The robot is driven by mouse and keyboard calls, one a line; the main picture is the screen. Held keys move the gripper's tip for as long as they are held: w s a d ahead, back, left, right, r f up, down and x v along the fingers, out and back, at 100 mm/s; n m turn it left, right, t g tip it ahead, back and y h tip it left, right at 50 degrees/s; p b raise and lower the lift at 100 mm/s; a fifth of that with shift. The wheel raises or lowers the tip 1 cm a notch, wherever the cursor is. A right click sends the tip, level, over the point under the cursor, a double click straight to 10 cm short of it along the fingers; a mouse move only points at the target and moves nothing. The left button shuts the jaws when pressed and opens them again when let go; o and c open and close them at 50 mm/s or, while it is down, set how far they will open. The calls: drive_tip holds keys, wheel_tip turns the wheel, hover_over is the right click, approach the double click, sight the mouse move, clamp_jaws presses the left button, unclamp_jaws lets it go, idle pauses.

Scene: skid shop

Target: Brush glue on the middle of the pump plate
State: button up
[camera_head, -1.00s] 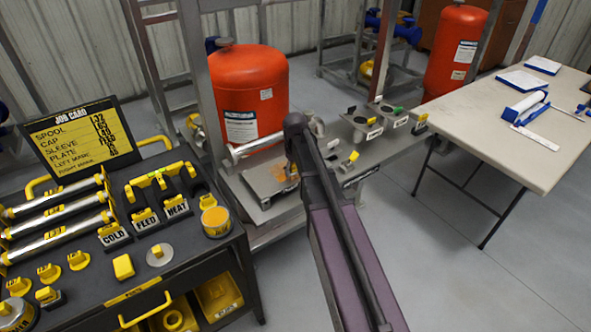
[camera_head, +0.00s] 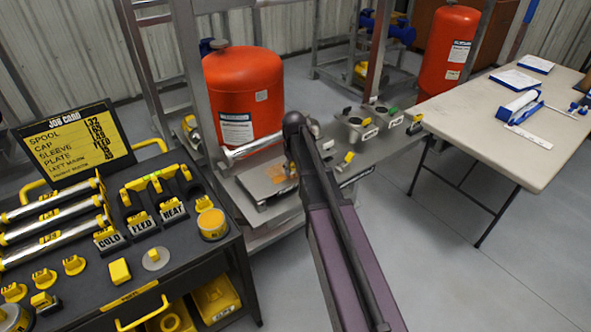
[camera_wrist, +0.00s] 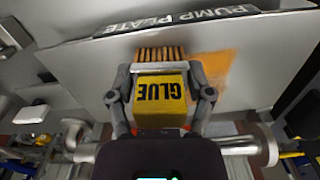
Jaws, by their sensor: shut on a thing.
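The pump plate (camera_wrist: 262,60) is a grey metal plate with a "PUMP PLATE" label along its far edge in the wrist view. It also shows on the skid in the head view (camera_head: 256,181). An orange glue smear (camera_wrist: 217,66) lies on it, right of the brush. My gripper (camera_wrist: 162,98) is shut on the yellow glue brush (camera_wrist: 160,105), marked "GLUE". Its brown bristles (camera_wrist: 160,54) point at the plate; I cannot tell whether they touch it. In the head view my arm hides the gripper.
A red tank (camera_head: 243,95) stands behind the plate. A silver pipe (camera_head: 252,147) runs close to the plate. A black cart (camera_head: 190,258) with yellow-handled parts is at left. A table (camera_head: 520,150) is at right, with open floor before it.

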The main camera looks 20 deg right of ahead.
sight(283, 161)
drive_tip(key=shift+w+a, duration=0.25)
drive_tip(key=shift+w, duration=0.45)
drive_tip(key=shift+w+a, duration=0.2)
drive_tip(key=shift+w, duration=0.5)
drive_tip(key=shift+w+a, duration=0.25)
drive_tip(key=shift+w, duration=0.55)
drive_tip(key=shift+w+a, duration=0.25)
drive_tip(key=shift+w, duration=0.55)
drive_tip(key=shift+w+a, duration=0.3)
drive_tip(key=shift+w, duration=0.5)
drive_tip(key=shift+w+a, duration=0.25)
drive_tip(key=shift+w, duration=0.5)
drive_tip(key=shift+d, duration=0.1)
drive_tip(key=shift+w+d, duration=0.25)
drive_tip(key=shift+d, duration=0.4)
drive_tip(key=shift+s, duration=0.1)
